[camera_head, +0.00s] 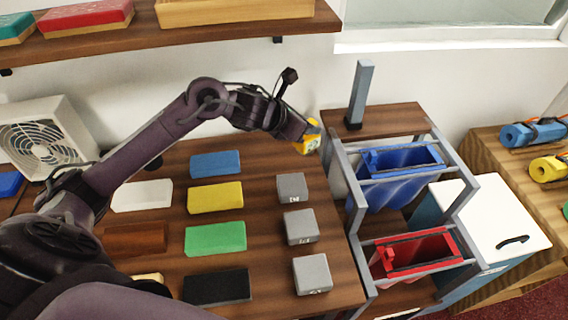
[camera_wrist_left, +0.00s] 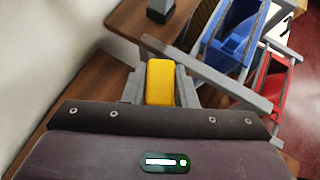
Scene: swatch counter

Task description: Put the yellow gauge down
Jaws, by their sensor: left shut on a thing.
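The yellow gauge (camera_head: 311,138) is a small yellow block with a pale face, held up at the end of my left arm in the head view. My left gripper (camera_head: 304,137) is shut on it, above the back right of the brown counter, near the rack's frame. In the left wrist view the gauge (camera_wrist_left: 161,82) sits between the two grey fingers of the left gripper (camera_wrist_left: 160,88). The gauge's underside is hidden. My right gripper is not in view.
The brown counter (camera_head: 262,255) holds several coloured swatch blocks and three grey blocks (camera_head: 300,227). A grey-framed rack with a blue bin (camera_head: 400,160) and a red bin (camera_head: 416,253) stands right. A grey post (camera_head: 360,95) rises from its wooden top. A fan (camera_head: 45,135) stands left.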

